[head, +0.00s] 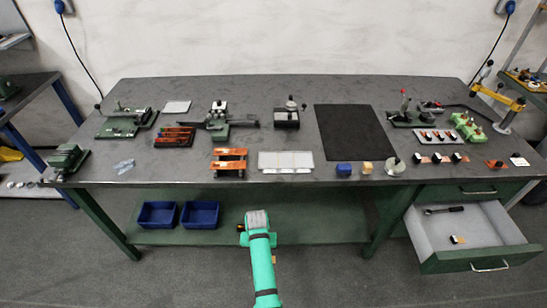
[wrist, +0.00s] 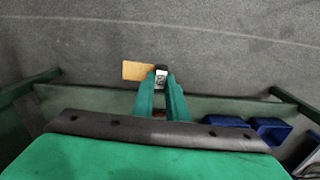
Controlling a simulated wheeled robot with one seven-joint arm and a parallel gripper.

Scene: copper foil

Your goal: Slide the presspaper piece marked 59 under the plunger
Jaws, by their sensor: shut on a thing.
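My gripper (wrist: 161,90) is shut on a small piece: a copper-coloured sheet (wrist: 137,71) with a black-edged white tag (wrist: 162,77) between the fingertips. The tag's number is too small to read surely. In the head view my gripper (head: 242,231) hangs in front of the bench, below the top's front edge, with the piece clear of everything. I cannot tell for sure which bench device has the plunger; a small press-like device (head: 287,117) stands at the back middle, and another with a green base (head: 218,124) stands left of it.
The bench top (head: 270,87) carries a black mat (head: 352,132), orange racks (head: 229,162), a pale tray (head: 286,162) and several tagged pieces (head: 438,158) at the right. An open drawer (head: 470,225) juts out at the right. Blue bins (head: 157,214) sit on the lower shelf.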

